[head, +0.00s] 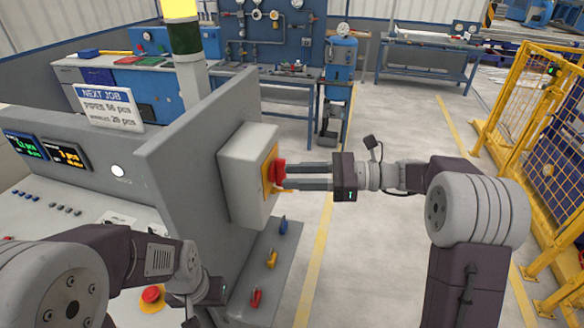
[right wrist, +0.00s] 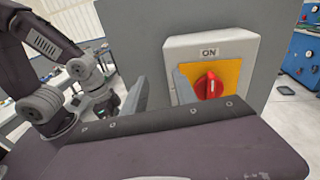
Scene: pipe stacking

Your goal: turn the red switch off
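The red switch (head: 278,172) is a rotary knob on a yellow plate on the side of a pale grey box (head: 240,170). In the right wrist view the red switch (right wrist: 209,86) has its handle upright, its white mark toward the ON label (right wrist: 209,52). My right gripper (head: 287,177) is open, its two fingers apart and pointing at the knob.
The box is mounted on a grey upright panel (head: 190,150). A red push button (head: 151,294) sits on the console at lower left. Small blue, yellow and red levers (head: 271,258) stand on the ledge below the box. A yellow fence (head: 535,150) is at right; floor between is open.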

